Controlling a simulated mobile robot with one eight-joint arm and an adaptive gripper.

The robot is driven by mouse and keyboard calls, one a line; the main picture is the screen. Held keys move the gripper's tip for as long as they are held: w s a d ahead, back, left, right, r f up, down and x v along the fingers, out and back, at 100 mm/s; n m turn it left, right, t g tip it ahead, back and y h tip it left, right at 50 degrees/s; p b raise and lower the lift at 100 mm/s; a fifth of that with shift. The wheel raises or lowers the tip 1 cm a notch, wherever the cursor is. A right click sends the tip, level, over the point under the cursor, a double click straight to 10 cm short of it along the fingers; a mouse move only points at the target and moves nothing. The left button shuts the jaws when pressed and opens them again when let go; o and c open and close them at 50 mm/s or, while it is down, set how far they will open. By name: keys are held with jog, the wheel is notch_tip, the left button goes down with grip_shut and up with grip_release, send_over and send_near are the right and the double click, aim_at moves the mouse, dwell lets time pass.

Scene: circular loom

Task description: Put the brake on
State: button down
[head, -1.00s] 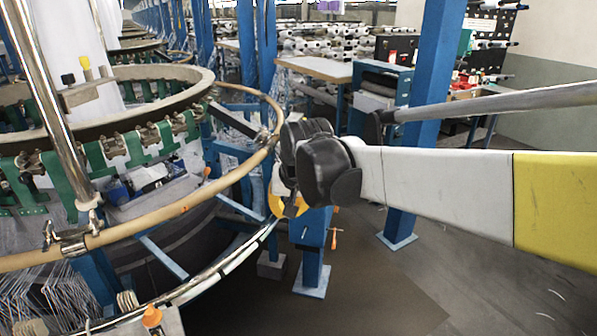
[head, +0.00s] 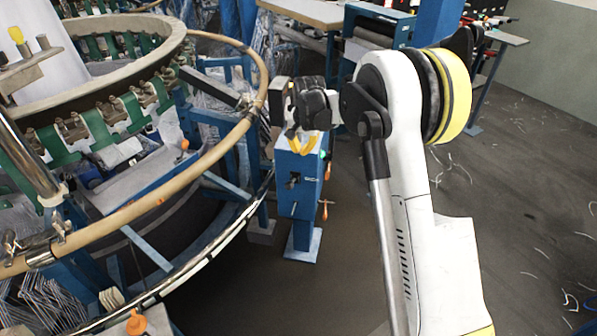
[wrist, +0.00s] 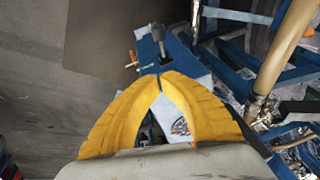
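My gripper (head: 298,140) hangs above the top of a blue control box on a post (head: 298,200), beside the loom's rim. In the wrist view its yellow fingers (wrist: 161,78) meet at the tips, with nothing between them. A dark-knobbed lever (wrist: 158,34) stands on the blue box beyond the fingertips, apart from them. In the head view, orange-tipped handles (head: 325,210) stick out on the right side of the box, and a dark switch (head: 292,181) sits on its front. No label shows which one is the brake. My gripper hides part of the box's top.
The loom's round wooden rail (head: 175,201) curves around at left; it also shows in the wrist view (wrist: 285,45). A table (head: 300,12) and blue machine (head: 378,25) stand behind. The floor (head: 510,190) at right is open, with scattered thread scraps.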

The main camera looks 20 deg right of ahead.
jog(key=b, duration=0.4)
send_near(291, 183)
jog(key=w+d+f, duration=0.3)
jog(key=w+f, duration=0.2)
jog(key=w, duration=0.1)
jog(key=f, duration=0.1)
jog(key=s+a+f, duration=0.1)
jog(key=shift+s+a+f+b, duration=0.15)
jog(key=shift+s+f+b, duration=0.2)
jog(key=shift+f+b, duration=0.05)
jog(key=shift+f, duration=0.1)
